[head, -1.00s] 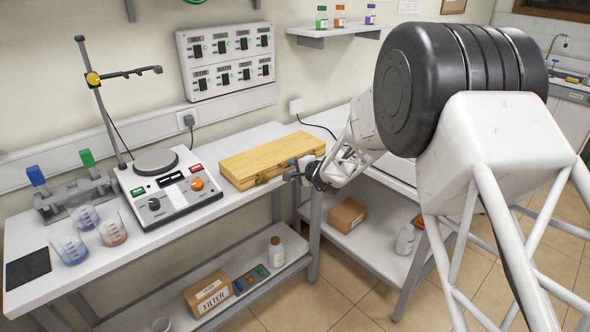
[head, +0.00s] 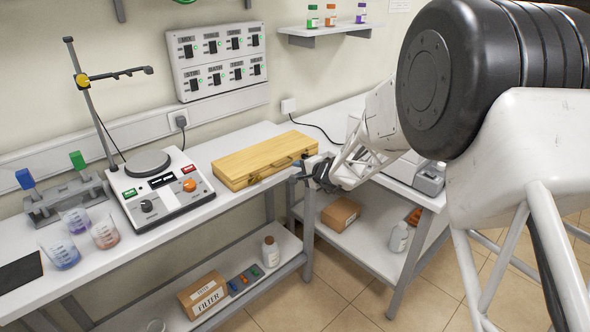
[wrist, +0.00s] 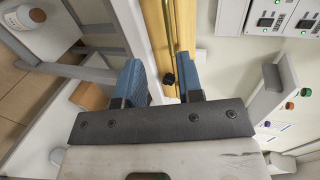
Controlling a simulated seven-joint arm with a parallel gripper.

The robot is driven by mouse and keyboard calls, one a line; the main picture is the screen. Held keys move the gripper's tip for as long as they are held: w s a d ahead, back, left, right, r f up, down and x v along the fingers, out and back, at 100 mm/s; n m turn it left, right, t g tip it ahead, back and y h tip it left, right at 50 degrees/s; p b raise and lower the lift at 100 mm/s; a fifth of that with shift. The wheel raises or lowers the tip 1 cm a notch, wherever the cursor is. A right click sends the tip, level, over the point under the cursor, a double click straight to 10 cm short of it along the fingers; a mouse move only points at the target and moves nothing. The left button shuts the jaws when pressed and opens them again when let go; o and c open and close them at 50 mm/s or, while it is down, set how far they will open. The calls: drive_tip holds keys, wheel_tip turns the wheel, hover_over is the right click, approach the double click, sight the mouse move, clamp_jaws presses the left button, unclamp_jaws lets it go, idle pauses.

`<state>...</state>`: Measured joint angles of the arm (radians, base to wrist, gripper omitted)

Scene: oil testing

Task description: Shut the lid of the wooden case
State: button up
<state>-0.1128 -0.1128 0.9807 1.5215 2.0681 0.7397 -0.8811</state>
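The wooden case (head: 262,157) lies on the white bench, and its lid looks down flat on its base in the head view. A dark handle or latch shows on its front side. My gripper (head: 303,166) is at the front right end of the case. In the wrist view, my gripper (wrist: 163,82) has its two blue fingertips apart with nothing held between them. The case's wooden edge (wrist: 157,35) and a small black fitting appear between and beyond the fingers. I cannot tell whether a finger touches the case.
A hotplate device (head: 160,188) stands left of the case, with a clamp stand (head: 92,105) behind it. Beakers (head: 105,233) stand further left. A switch panel (head: 217,62) is on the wall. The shelf below holds a cardboard box (head: 203,296) and bottle (head: 271,252).

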drive_tip(key=shift+s+d+r, duration=0.1)
drive_tip(key=shift+s+d, duration=0.25)
drive_tip(key=shift+s, duration=0.05)
drive_tip(key=shift+r, duration=0.1)
drive_tip(key=s+d+r+n+g, duration=0.2)
drive_tip(key=s+r+n+g, duration=0.1)
drive_tip(key=s+r, duration=0.65)
drive_tip(key=s+d+r+n+g, duration=0.25)
drive_tip(key=s+r, duration=0.35)
drive_tip(key=s, duration=0.7)
drive_tip(key=s+d+n+h, duration=0.1)
drive_tip(key=s+d+h, duration=0.2)
drive_tip(key=s, duration=0.7)
drive_tip(key=s+d+r+n+g+h, duration=0.1)
drive_tip(key=s+d+h, duration=0.2)
drive_tip(key=s+d, duration=0.4)
drive_tip(key=s+d+n+g+h, duration=0.1)
drive_tip(key=s+d+h, duration=0.3)
drive_tip(key=s, duration=0.9)
drive_tip(key=shift+d+r, duration=0.4)
drive_tip(key=shift+d, duration=0.15)
drive_tip(key=shift+w, duration=0.1)
drive_tip(key=shift+c, duration=0.2)
